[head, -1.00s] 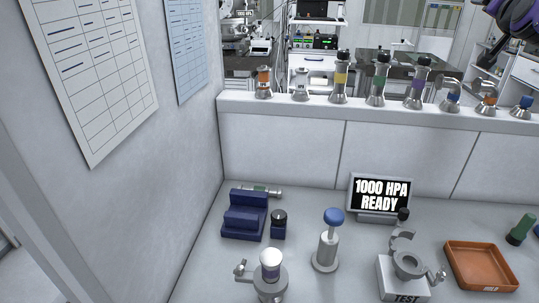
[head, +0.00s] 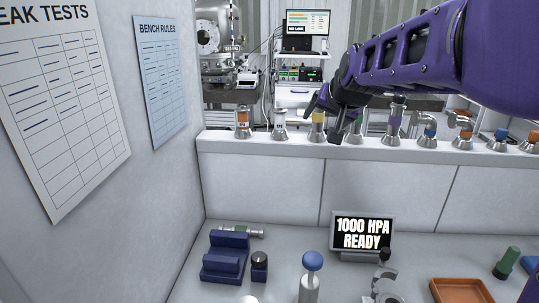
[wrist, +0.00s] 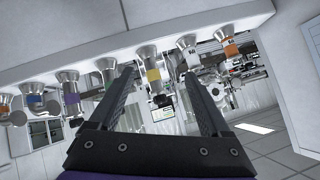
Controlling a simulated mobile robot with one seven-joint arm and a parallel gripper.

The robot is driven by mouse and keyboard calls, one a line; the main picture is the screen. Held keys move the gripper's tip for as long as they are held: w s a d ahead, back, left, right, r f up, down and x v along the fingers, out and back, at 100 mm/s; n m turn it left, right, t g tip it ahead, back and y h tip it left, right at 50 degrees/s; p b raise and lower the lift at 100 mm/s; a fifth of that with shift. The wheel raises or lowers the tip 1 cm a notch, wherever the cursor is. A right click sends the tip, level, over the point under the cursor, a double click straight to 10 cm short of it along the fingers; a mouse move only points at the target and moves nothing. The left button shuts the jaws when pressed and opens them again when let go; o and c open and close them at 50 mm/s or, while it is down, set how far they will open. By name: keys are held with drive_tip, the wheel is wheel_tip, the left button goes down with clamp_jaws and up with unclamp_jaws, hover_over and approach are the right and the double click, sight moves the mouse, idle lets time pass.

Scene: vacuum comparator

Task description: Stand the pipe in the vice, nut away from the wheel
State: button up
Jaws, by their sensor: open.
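A small dark-blue block with a round black top (head: 259,266) stands beside the stepped block. I cannot tell for certain which fixture is the vice, nor see a clear wheel. My gripper (head: 321,122) is open and empty, high at the shelf, far from the lying pipe. In the wrist view its fingers (wrist: 159,75) frame the yellow-banded fitting (wrist: 153,75), with no contact visible.
Several banded fittings stand along the shelf, including an orange one (head: 243,122). On the bench are a blue-knobbed post (head: 311,280), a display (head: 362,236) reading "1000 HPA READY", an orange tray (head: 462,291) and a green-topped piece (head: 507,262). A wall closes the left side.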

drive_tip(key=s+a+f+n+g+h+p, duration=0.1)
drive_tip(key=s+a+f+n+g, duration=0.45)
drive_tip(key=s+a+f, duration=0.55)
drive_tip(key=s+a+f+n+g+h+p, duration=0.1)
drive_tip(key=s+a+f+n+g, duration=0.4)
drive_tip(key=s, duration=1)
drive_tip(key=shift+n, duration=0.25)
drive_tip(key=f+b, duration=0.3)
drive_tip(key=f, duration=0.2)
drive_tip(key=f+b, duration=0.3)
drive_tip(key=f, duration=0.3)
drive_tip(key=f+b, duration=0.3)
drive_tip(key=f, duration=0.3)
drive_tip(key=shift+w+d+f+b, duration=0.15)
drive_tip(key=shift+d+b, duration=0.1)
drive_tip(key=shift+b, duration=0.15)
clamp_jaws()
